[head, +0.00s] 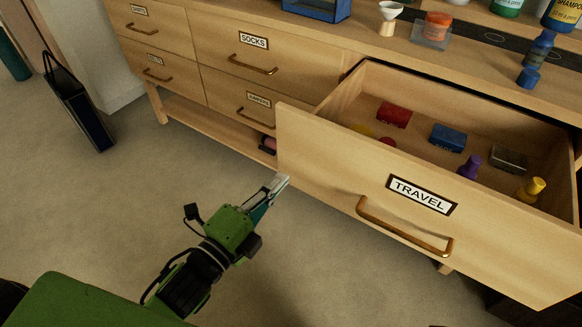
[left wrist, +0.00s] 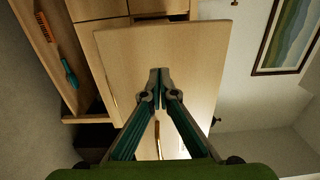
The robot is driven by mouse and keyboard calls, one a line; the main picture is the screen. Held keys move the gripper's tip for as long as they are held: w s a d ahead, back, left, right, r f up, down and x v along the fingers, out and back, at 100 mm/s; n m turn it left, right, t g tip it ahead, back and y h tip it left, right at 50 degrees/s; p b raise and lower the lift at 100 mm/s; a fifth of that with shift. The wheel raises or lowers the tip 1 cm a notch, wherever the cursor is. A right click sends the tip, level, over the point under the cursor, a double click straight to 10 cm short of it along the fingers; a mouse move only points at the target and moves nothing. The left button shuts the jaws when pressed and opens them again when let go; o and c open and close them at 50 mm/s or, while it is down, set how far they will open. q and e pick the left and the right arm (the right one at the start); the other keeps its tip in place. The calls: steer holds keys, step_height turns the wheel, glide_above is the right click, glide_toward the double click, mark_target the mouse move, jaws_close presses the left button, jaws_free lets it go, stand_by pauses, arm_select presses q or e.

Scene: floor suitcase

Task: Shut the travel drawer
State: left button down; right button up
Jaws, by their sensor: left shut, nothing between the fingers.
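The travel drawer (head: 350,185) is pulled far out of the dresser and stands open at the right of the head view. Its front carries a TRAVEL label (head: 421,194) and a brass bar handle (head: 404,226). Inside lie a red box (head: 394,115), a blue box (head: 448,138) and several small bottles. My left gripper (head: 281,181) is shut and empty, with its tips by the lower left part of the drawer front. In the left wrist view the gripper (left wrist: 159,73) overlaps a wooden panel (left wrist: 120,55); I cannot tell if they touch. My right gripper is not in view.
The SOCKS drawer (head: 215,52) and its neighbours are shut. Bottles, a blue tray (head: 316,8) and an orange-topped jar (head: 437,27) stand on the dresser top. A dark bag (head: 78,105) stands at the left. The floor before the dresser is clear.

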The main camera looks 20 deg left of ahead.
mark_target(299, 160)
arm_select(q)
steer(key=x, duration=0.4)
steer(key=shift+w+d, duration=0.2)
steer(key=shift+w, duration=0.4)
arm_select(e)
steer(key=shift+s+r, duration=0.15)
